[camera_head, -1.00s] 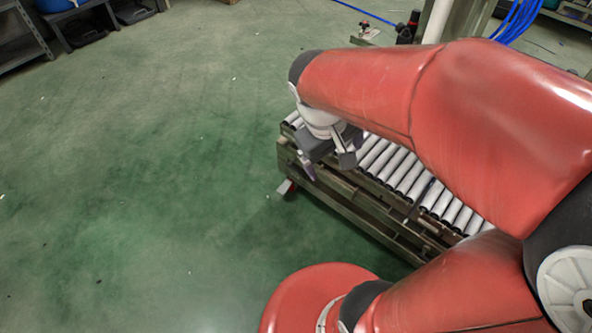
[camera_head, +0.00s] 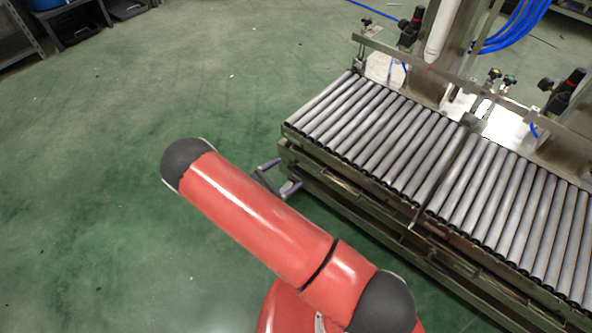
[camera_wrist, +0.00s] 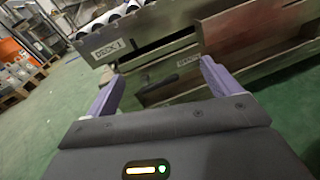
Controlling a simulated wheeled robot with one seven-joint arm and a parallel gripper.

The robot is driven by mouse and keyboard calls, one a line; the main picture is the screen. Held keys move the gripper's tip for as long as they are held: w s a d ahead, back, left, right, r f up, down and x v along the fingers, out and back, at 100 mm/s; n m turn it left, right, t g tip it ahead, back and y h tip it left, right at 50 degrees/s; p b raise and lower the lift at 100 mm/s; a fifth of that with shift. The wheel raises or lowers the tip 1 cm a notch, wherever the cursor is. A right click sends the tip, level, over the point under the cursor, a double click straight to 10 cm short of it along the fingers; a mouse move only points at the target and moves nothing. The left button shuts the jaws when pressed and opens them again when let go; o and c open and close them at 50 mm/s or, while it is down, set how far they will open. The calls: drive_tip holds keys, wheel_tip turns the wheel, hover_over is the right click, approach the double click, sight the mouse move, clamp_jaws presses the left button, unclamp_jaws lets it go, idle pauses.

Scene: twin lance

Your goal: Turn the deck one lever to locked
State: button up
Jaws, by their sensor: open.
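The roller deck's frame (camera_head: 330,185) runs along the right of the head view, and its near left corner is by my gripper. In the wrist view, a plate lettered DECK 1 (camera_wrist: 108,48) is on the deck's side, above and left of the jaw gap. My gripper (camera_head: 280,176) is open, low beside that corner. In the wrist view, its two purple fingers (camera_wrist: 160,68) are apart and face the deck's side, with nothing clearly held between them.
Rollers (camera_head: 370,130) cover the deck top. Valves and fittings (camera_head: 408,32) stand behind it, with blue hoses (camera_head: 515,25) at the back. The green floor (camera_head: 120,170) to the left is clear. Dark bins (camera_head: 80,35) stand at the far left.

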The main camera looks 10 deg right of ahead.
sight(295, 171)
wheel_tip(295, 171, down, 5)
drive_tip(key=a+n+t, duration=0.1)
drive_tip(key=n+t, duration=0.2)
drive_tip(key=shift+y, duration=0.3)
drive_tip(key=x, duration=0.7)
drive_tip(key=shift+w+d+p, duration=0.2)
drive_tip(key=shift+p, duration=0.1)
drive_tip(key=c, duration=1)
